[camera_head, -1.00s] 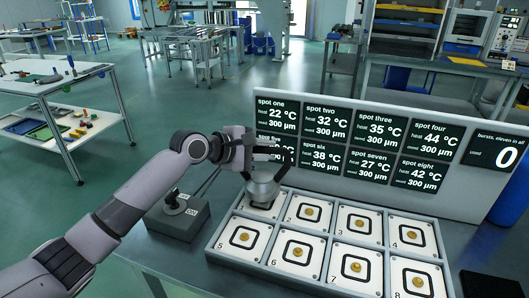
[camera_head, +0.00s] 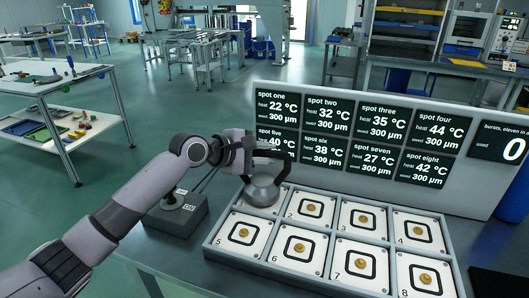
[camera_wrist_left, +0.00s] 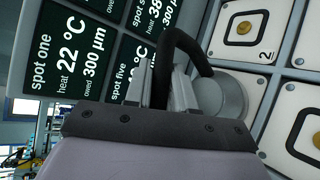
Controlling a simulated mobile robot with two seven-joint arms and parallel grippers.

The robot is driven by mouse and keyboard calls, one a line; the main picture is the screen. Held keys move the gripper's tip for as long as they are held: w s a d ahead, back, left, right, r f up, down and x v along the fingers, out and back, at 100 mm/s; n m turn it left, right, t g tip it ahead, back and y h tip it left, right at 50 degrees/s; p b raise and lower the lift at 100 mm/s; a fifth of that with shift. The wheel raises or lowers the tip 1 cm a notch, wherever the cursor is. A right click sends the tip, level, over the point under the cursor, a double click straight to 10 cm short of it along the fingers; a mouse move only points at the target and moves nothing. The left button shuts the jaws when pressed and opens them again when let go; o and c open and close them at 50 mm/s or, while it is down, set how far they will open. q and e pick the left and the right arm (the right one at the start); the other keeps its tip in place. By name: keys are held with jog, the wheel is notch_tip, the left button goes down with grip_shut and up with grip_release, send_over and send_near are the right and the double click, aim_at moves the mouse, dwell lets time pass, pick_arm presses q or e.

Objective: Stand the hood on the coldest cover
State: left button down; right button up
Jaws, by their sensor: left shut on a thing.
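The hood (camera_head: 263,190) is a grey metal dome with a black arched handle. My left gripper (camera_head: 252,158) is shut on that handle; in the left wrist view the hood (camera_wrist_left: 226,98) shows beside the fingers. The hood is at cover one (camera_head: 250,209), back left in the tray, and hides most of it. I cannot tell whether it touches the cover. The board's spot one panel (camera_head: 208,106) reads 22 °C, the lowest readable. Cover two (camera_head: 312,208) and the other covers are white plates with a black square ring and brass knob. My right gripper is not in view.
The covers sit in a grey tray (camera_head: 290,278) on the bench. The display board (camera_head: 465,190) stands close behind it. A grey box with a black stick (camera_head: 178,216) is left of the tray, under my left arm. A counter panel (camera_head: 497,146) reads 0.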

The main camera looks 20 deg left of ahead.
pick_arm(q)
jog(key=shift+f, duration=0.5)
dwell(0.4)
jog(key=c, duration=0.9)
grip_release()
jog(key=shift+o, duration=0.2)
jog(key=shift+f, duration=0.3)
jog(key=v, duration=0.7)
jog(key=shift+r, duration=0.25)
jog(key=shift+s+a, duration=0.1)
